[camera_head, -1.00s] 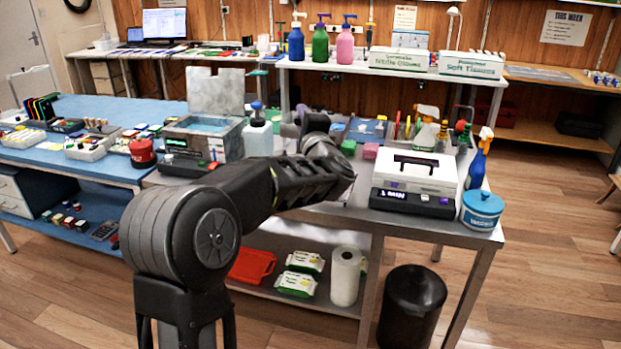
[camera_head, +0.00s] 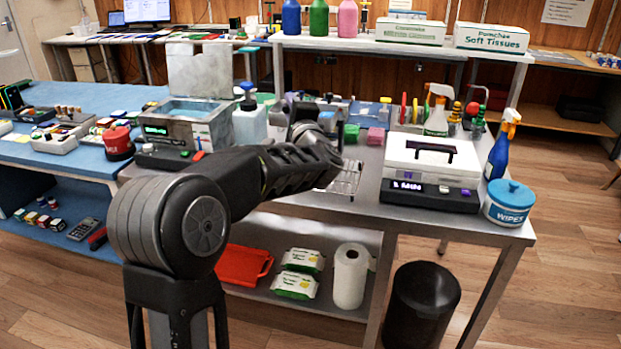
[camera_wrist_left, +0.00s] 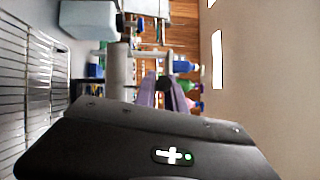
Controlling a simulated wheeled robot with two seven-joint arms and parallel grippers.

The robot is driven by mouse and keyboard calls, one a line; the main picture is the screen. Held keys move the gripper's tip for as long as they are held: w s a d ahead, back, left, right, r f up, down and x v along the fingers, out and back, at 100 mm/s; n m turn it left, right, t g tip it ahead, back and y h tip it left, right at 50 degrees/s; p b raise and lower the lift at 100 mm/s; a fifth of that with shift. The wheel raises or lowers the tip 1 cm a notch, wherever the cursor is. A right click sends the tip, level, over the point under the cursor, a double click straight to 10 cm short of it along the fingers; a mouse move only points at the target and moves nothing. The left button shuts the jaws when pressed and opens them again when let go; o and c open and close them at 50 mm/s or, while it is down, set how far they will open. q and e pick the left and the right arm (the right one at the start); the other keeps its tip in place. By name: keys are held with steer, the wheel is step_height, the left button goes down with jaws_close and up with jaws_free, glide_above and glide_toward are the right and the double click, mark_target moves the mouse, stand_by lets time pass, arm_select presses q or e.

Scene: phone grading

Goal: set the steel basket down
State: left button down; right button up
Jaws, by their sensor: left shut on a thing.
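The steel basket (camera_head: 347,178) is a wire-mesh basket, partly hidden behind my left forearm in the head view. It shows over the front part of the steel bench (camera_head: 408,222); I cannot tell whether it touches the top. Its wires also fill the left side of the left wrist view (camera_wrist_left: 32,85). My left gripper (camera_head: 306,118) is beyond my forearm, shut on the basket; the grip point itself is not clear. Its fingers show in the left wrist view (camera_wrist_left: 164,92). My right gripper is not in view.
A steel bath with its lid up (camera_head: 187,125) stands left of my arm. A white-lidded device (camera_head: 432,170), a blue wipes tub (camera_head: 510,203) and a blue spray bottle (camera_head: 499,155) stand right. Bottles and small coloured blocks line the back.

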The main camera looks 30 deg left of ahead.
arm_select(q)
step_height(320, 180, down, 3)
steer(key=shift+f+b, duration=0.1)
steer(key=shift+b, duration=1.05)
steer(key=shift+f+b, duration=0.9)
steer(key=shift+f, duration=1.55)
step_height(320, 180, down, 5)
steer(key=shift+f+b, duration=0.1)
steer(key=shift+b, duration=0.75)
